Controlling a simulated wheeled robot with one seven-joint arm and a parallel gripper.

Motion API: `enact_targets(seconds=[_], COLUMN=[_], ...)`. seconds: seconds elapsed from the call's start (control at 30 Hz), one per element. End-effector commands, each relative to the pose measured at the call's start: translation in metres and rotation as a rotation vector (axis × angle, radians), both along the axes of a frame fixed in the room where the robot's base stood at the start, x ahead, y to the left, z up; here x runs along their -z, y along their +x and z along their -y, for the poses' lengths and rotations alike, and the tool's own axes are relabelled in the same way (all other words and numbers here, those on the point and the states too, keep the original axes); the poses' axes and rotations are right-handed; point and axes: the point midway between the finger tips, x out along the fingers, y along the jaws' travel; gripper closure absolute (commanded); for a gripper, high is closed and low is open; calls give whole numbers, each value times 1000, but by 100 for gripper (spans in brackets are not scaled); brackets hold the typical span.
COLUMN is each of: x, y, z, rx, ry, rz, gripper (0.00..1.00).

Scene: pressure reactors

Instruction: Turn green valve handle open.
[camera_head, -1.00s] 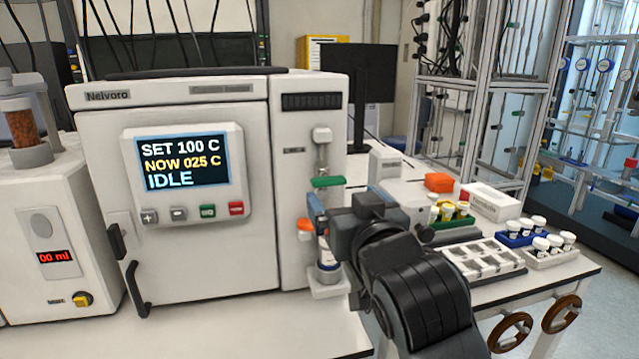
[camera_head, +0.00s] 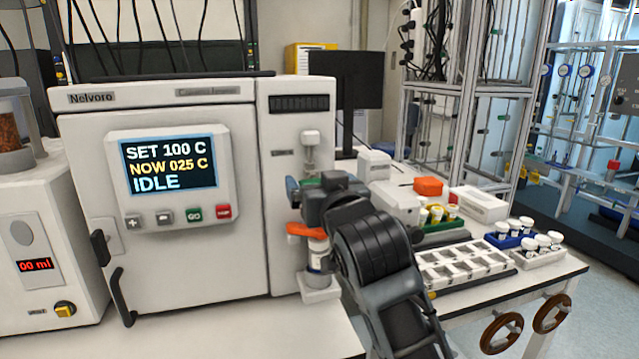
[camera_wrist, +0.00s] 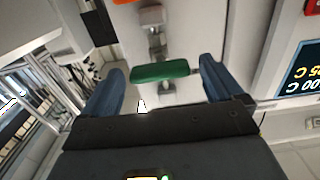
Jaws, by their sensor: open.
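The green valve handle (camera_wrist: 161,71) is a flat bar on the reactor's side column. It lies crosswise between the two blue fingers of my gripper (camera_wrist: 163,66) in the wrist view, with a gap on both sides. The fingers are open and appear not to touch it. In the head view my gripper (camera_head: 300,188) is up at the column.
An orange handle (camera_head: 306,230) sits just below my gripper, above a small vial (camera_head: 318,258). The reactor (camera_head: 180,272) with its IDLE screen stands left. Vial racks and a white tray (camera_head: 466,264) are on the bench to the right.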

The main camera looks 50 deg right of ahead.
Motion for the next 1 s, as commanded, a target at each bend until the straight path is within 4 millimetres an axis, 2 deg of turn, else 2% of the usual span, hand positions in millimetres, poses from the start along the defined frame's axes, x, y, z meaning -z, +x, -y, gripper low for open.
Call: enact_targets(seconds=[0.13,0.67,1.0], x=[0,0,0], y=[0,0,0], z=[0,0,-1], rx=[0,0,0], ry=[0,0,-39], rz=[0,0,-29], gripper=[6,57,58])
